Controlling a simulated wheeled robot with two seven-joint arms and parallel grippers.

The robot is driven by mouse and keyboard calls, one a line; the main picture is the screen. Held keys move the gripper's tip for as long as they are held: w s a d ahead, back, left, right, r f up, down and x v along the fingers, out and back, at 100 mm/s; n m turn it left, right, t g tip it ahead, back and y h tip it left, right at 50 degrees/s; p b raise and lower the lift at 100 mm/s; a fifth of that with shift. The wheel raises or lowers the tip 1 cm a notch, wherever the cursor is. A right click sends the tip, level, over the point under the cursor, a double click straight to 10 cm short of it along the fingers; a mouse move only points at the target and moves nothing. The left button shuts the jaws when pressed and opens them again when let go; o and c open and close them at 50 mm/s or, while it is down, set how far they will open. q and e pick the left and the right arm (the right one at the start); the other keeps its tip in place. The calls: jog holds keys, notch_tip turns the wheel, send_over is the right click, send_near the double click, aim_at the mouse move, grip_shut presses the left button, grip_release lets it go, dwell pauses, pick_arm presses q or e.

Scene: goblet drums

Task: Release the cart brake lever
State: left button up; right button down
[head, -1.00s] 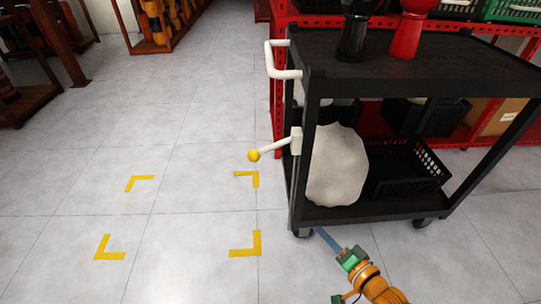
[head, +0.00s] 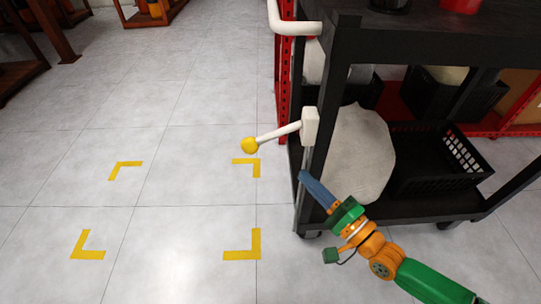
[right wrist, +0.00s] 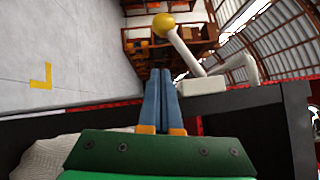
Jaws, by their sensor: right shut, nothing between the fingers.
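The brake lever is a white rod (head: 279,133) with a yellow ball knob (head: 250,145), sticking out to the left from a white block on the black cart's (head: 345,75) near left post. The rod slopes slightly down toward the knob. My right gripper (head: 304,176) is shut and empty, with its blue fingers below and right of the knob, by the cart's post. In the right wrist view, the shut fingertips (right wrist: 160,72) point toward the lever, with the yellow knob (right wrist: 163,24) beyond them and apart. My left gripper is not in view.
A white cart handle (head: 293,27) juts out above the lever. A pale sack (head: 358,155) and a black crate (head: 435,165) sit on the lower shelf. Yellow corner marks (head: 245,248) lie on the floor at left, which is otherwise clear.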

aim_at(272, 135)
jog(key=w+a+r, duration=0.1)
jog(key=w+a, duration=0.5)
jog(key=a, duration=0.2)
jog(key=shift+w+a+r, duration=0.15)
jog(key=shift+r, duration=0.2)
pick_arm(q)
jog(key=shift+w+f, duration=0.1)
